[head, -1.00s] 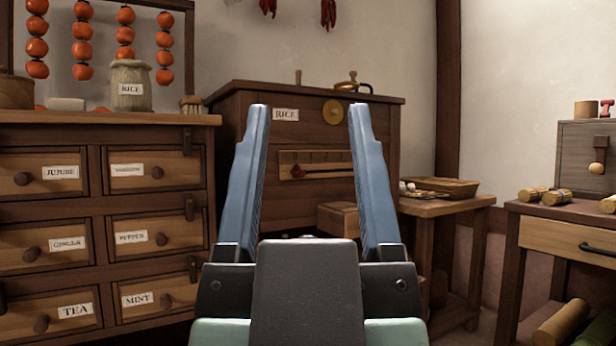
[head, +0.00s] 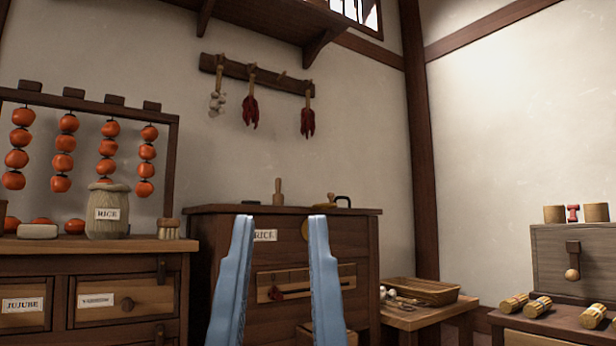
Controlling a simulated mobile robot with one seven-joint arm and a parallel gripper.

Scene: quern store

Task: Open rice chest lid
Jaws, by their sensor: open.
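The rice chest (head: 362,262) is a dark wooden chest against the back wall, with a white RICE label (head: 265,235) on its upper front. Its lid (head: 300,210) is the flat top and looks shut. A wooden pestle-like tool (head: 279,193) stands on it. A brass piece with a dark handle (head: 338,201) also sits on top. My gripper (head: 275,225) is open and empty, its two blue fingers pointing up in front of the chest. The fingers hide parts of the chest front, and the brass disc is partly covered by the right finger.
A drawer cabinet (head: 125,268) stands at left with a rice sack (head: 108,222), a brush (head: 169,228) and hanging persimmons. At right are a low table (head: 440,316) with a woven tray (head: 420,290) and a counter with a grey box (head: 570,245). A shelf (head: 275,18) overhangs the wall.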

